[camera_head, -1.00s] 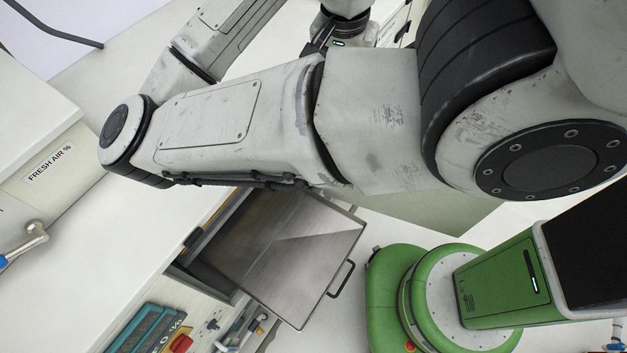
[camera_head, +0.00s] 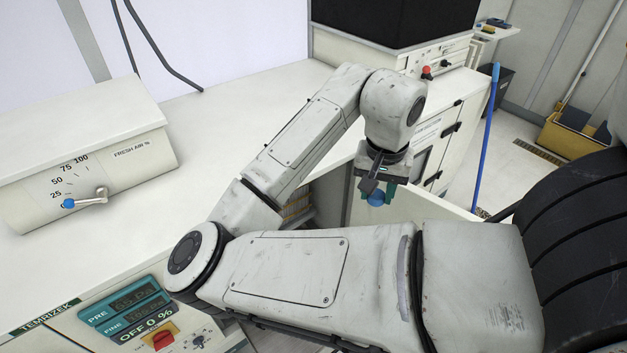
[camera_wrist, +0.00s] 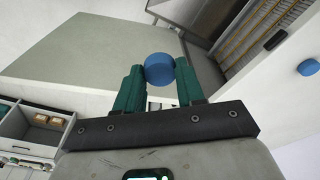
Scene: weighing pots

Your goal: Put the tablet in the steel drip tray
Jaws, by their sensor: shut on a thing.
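The tablet is a blue round disc (camera_wrist: 159,69), held between the green fingertips of my gripper (camera_wrist: 157,80) in the wrist view. In the head view, my gripper (camera_head: 381,188) points down beyond my forearm, with the blue tablet (camera_head: 376,199) at its tips. The jaws are shut on the tablet, which is in the air. In the head view my arm hides the tray.
A white counter (camera_head: 225,125) fills the left and middle of the head view, with a Fresh Air box (camera_head: 130,150) on it. A white cabinet (camera_head: 445,120) stands behind my gripper, beside a blue pole (camera_head: 489,135). The wrist view shows an open drawer (camera_wrist: 35,130) with small boxes.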

